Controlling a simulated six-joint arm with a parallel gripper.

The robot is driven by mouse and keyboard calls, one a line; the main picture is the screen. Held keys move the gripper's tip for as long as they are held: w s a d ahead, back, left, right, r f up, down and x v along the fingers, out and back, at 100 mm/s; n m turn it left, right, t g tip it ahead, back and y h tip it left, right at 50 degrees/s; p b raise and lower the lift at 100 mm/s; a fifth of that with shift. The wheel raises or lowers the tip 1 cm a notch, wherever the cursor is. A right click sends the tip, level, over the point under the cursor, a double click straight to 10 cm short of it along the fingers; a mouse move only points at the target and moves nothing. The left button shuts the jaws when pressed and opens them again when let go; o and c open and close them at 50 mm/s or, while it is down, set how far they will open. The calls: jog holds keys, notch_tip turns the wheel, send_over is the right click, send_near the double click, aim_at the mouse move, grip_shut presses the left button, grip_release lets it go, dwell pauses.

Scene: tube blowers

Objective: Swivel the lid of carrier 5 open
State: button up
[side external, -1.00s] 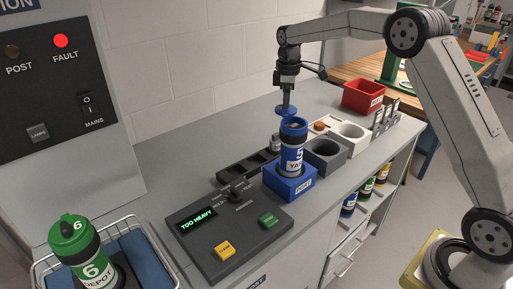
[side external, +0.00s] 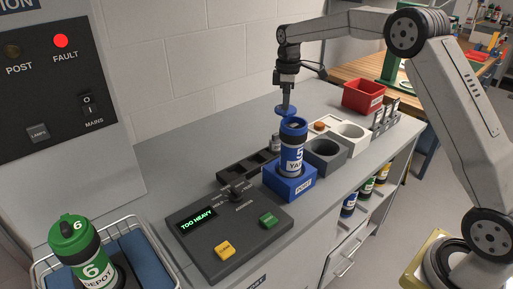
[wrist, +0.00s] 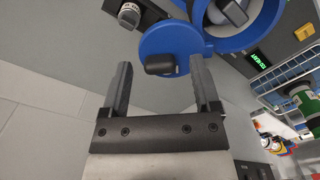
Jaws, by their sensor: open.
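Carrier 5 (side external: 292,152) is a blue canister with a dark band and a white label. It stands upright in the blue port block (side external: 290,184). Its blue lid (side external: 285,109) is swung to one side, and the carrier's mouth shows uncovered. In the wrist view the round lid (wrist: 165,34) with its dark knob lies beside the blue rim (wrist: 232,46), with a dark object inside the mouth. My gripper (side external: 287,106) is above the lid. In the wrist view its open fingers (wrist: 160,68) stand either side of the knob, with a gap on each side.
A console (side external: 228,232) reading "TOO HEAVY" stands in front of the port. A dark rack (side external: 245,167), a grey cup holder (side external: 325,158), a white holder (side external: 350,136) and a red bin (side external: 362,96) stand nearby. Green carrier 6 (side external: 84,255) is in the wire basket at lower left.

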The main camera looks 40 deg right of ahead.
jog(key=shift+r, duration=3.85)
jog(key=shift+a, duration=0.1)
jog(key=shift+s+a+f, duration=0.35)
jog(key=s+a+f+m+t, duration=0.1)
jog(key=s+a+f+m, duration=0.1)
jog(key=s+f, duration=0.3)
jog(key=s+a+f+m, duration=0.3)
jog(key=s+a+f, duration=0.1)
jog(key=s, duration=0.9)
jog(key=s+a+f+m+t, duration=0.1)
jog(key=s+a+f+m, duration=0.2)
jog(key=s+f, duration=0.3)
jog(key=s, duration=0.3)
jog(key=shift+a+f+t, duration=0.3)
